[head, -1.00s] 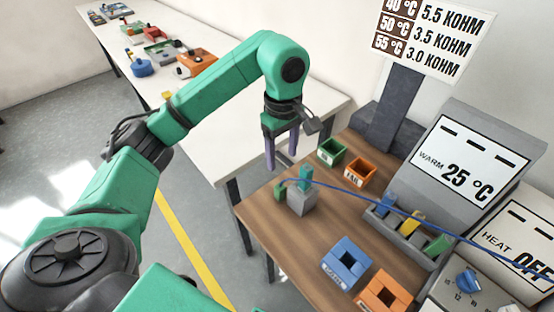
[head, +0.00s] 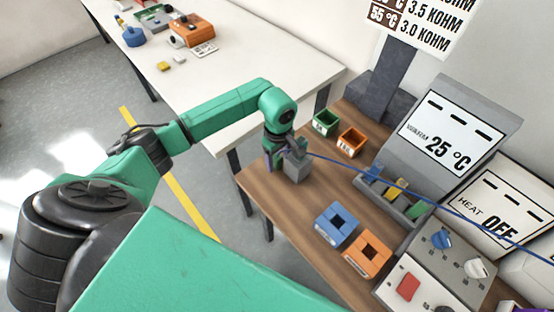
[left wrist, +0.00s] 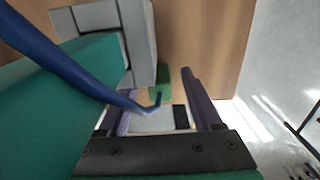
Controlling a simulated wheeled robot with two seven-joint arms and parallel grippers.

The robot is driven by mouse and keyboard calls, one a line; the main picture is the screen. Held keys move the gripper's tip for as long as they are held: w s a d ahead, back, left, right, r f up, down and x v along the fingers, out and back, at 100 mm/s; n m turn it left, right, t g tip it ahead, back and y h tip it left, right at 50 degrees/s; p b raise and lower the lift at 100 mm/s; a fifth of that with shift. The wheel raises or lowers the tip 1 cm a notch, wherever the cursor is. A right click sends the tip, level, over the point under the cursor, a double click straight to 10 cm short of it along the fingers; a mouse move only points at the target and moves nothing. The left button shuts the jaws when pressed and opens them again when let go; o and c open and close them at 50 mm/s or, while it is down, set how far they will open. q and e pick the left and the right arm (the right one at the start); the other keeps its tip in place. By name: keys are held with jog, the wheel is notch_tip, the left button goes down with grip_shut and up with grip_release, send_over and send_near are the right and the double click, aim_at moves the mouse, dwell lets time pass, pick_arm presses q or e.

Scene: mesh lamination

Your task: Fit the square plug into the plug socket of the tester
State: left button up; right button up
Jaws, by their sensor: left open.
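My left gripper (head: 275,160) points down beside the small grey block (head: 298,170) on the wooden bench, its purple fingers apart. In the left wrist view, a small green piece (left wrist: 163,85) shows between the open fingers. A large teal shape (left wrist: 65,90) fills the left there; I cannot tell whether it is the plug. The blue cable (head: 345,163) runs from the gripper area to the right. In the head view, the gripper hides the top of the grey block. Blue (head: 337,222) and orange (head: 367,256) blocks with square openings sit nearer; I cannot tell which is the tester's socket.
Green (head: 325,122) and orange (head: 352,141) bins stand behind. A grey holder with coloured pieces (head: 395,196) sits before the 25 °C display (head: 447,140). A panel with knobs and a red button (head: 407,287) is at the lower right. Bare wood lies around the blocks.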

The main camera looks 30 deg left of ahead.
pick_arm(q)
grip_shut()
jog(key=shift+w+r, duration=0.1)
jog(key=shift+r, duration=0.5)
notch_tip(320, 180, up, 12)
jog(key=b, duration=0.4)
notch_tip(320, 180, up, 7)
jog(key=p, duration=0.1)
send_over(279, 157)
jog(key=shift+a, duration=0.1)
